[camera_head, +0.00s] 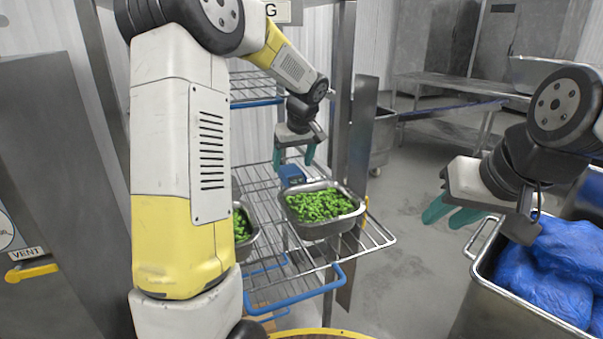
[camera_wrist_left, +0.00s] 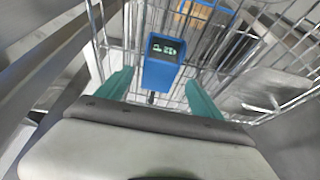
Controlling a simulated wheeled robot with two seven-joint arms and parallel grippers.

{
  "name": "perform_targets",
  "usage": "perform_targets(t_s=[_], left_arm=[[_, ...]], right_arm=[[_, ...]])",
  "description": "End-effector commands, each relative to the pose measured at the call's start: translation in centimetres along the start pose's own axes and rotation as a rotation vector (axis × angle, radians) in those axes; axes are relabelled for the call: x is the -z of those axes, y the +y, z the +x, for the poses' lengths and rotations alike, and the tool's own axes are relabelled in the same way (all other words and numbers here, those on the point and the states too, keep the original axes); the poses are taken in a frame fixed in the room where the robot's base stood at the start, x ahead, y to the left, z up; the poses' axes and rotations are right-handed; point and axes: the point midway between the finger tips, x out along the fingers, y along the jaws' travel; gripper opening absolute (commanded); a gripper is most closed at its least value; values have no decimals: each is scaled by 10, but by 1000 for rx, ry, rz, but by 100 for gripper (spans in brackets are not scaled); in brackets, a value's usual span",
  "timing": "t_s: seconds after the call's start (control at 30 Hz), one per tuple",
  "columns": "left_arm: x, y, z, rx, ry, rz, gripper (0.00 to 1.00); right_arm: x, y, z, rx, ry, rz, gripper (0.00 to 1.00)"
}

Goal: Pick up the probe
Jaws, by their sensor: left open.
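The probe (camera_wrist_left: 163,62) is a blue box with a small lit display, lying on the wire shelf. In the head view the probe (camera_head: 292,174) sits just behind a metal pan of green vegetables. My left gripper (camera_head: 294,158) is open above the probe, with a teal finger on either side of it in the left wrist view (camera_wrist_left: 158,88). I cannot tell whether the fingers touch it. My right gripper (camera_head: 451,214) hangs at the right, over the floor beside a steel bin, its teal fingers apart and nothing between them.
A metal pan of green vegetables (camera_head: 320,231) stands on the wire rack (camera_head: 376,240) right by the probe. A second pan (camera_head: 255,231) is partly hidden behind my left arm. The steel bin (camera_head: 500,304) holds blue bags (camera_head: 560,262).

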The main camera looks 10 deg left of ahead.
Motion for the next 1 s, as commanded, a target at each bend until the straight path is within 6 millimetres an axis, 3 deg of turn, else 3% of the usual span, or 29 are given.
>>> perform_targets(t_s=[0.2,0.47,0.57,0.8,1.0], left_arm=[[2,2,34,1,-3,0,76],[2,2,39,-1,0,0,76],[2,2,39,-1,0,0,61],[2,2,39,-1,0,0,14],[2,2,39,-1,0,0,10]], right_arm=[[0,0,0,0,0,0,33],[0,0,0,0,0,0,33],[0,0,0,0,0,0,33],[0,0,0,0,0,0,33],[0,0,0,0,0,0,33]])
